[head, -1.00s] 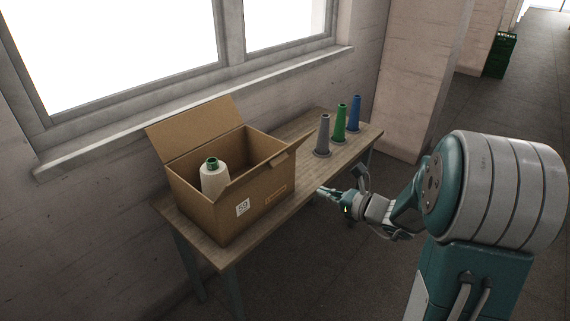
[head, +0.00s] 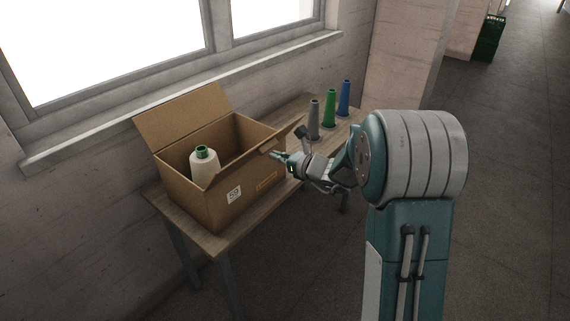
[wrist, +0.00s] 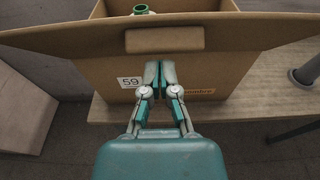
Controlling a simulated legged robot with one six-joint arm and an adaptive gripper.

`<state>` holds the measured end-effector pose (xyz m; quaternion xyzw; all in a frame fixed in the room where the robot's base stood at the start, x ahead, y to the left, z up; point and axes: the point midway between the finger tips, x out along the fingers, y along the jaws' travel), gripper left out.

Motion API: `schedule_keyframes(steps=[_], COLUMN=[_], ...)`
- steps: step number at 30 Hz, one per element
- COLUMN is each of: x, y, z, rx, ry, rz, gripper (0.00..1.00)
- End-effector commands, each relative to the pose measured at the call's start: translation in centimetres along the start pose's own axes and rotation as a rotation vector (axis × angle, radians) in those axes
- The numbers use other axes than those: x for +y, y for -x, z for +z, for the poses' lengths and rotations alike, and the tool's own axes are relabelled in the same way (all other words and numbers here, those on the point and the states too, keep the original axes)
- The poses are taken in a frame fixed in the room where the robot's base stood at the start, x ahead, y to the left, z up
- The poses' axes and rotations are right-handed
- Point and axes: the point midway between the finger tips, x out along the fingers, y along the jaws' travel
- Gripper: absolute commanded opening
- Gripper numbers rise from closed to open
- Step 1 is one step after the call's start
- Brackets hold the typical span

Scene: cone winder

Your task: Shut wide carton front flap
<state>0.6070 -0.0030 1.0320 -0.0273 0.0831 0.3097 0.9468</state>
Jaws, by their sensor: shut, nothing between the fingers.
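The brown carton (head: 215,207) sits on the wooden table. Its front flap (wrist: 235,32) juts outward from the front top edge as a wide strip with a lighter tab in the middle; it looks thin and slanted in the head view (head: 289,136). The back flap (head: 185,115) stands up, leaning back. A cream yarn cone (head: 204,172) with a green tip is inside, its tip also showing in the wrist view (wrist: 142,9). My gripper (head: 273,155) is shut and empty in front of the carton, with its fingertips (wrist: 160,67) just below the flap's tab; contact cannot be told.
A grey (head: 314,118), a green (head: 330,106) and a blue (head: 344,97) empty cone stand on the table (head: 216,240) right of the carton. The window wall is behind. The floor in front is clear.

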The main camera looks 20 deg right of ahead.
Motion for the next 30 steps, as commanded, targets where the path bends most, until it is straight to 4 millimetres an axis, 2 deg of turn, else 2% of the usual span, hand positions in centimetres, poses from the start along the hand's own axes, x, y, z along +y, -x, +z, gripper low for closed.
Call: schedule_keyframes(steps=[30], x=[0.0], y=[-0.6], z=[1.3], rx=[0.088], ry=[0.002], rz=[0.000], gripper=[0.00])
